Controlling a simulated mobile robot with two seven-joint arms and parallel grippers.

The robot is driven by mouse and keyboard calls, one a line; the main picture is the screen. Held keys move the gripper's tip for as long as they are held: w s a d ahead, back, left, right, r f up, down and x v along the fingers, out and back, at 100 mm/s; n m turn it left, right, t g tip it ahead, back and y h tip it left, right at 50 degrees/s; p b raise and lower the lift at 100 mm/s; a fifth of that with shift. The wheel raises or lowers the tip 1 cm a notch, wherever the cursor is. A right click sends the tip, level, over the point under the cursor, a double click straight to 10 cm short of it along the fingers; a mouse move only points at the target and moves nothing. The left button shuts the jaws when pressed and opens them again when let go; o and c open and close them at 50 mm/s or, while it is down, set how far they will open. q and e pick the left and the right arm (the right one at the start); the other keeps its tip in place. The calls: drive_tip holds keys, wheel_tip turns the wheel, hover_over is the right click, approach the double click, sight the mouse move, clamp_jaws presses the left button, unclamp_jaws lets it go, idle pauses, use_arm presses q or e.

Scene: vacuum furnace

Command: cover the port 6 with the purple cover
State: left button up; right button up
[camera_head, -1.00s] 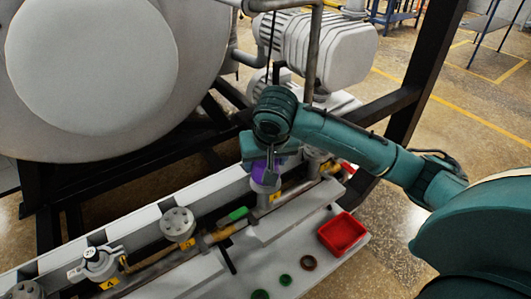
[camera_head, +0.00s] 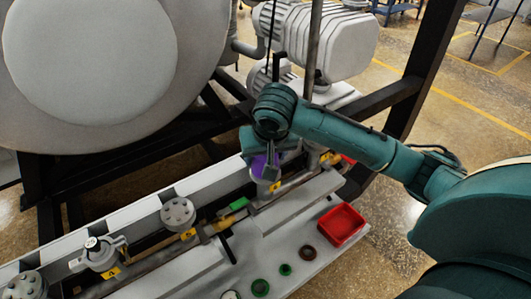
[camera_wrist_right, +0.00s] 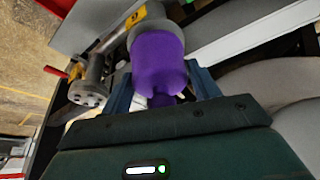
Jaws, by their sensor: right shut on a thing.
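The purple cover (camera_head: 262,166) is in my right gripper (camera_head: 268,172), whose jaws are shut on it. The right wrist view shows the cover (camera_wrist_right: 158,62) between the two blue-grey fingers (camera_wrist_right: 163,92). The cover's far end meets the rim of a grey port (camera_wrist_right: 122,35) with a yellow label beside it. In the head view this port (camera_head: 268,188) stands on the pipe with a yellow label that seems to read 6. I cannot tell how far the cover is seated. My gripper hides part of the cover and port. My left gripper is not in view.
More ports follow along the pipe to the left, including a flanged one (camera_head: 178,213) and a clamped one (camera_head: 98,254). A green-handled valve (camera_head: 233,206) is close by. A red tray (camera_head: 341,225) and several rings (camera_head: 285,269) lie on the front shelf. A dark frame post (camera_head: 425,75) stands behind my arm.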

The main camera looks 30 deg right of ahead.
drive_tip(key=shift+f, duration=0.25)
idle(0.4)
drive_tip(key=o, duration=1)
drive_tip(key=shift+o, duration=0.2)
drive_tip(key=v, duration=1.3)
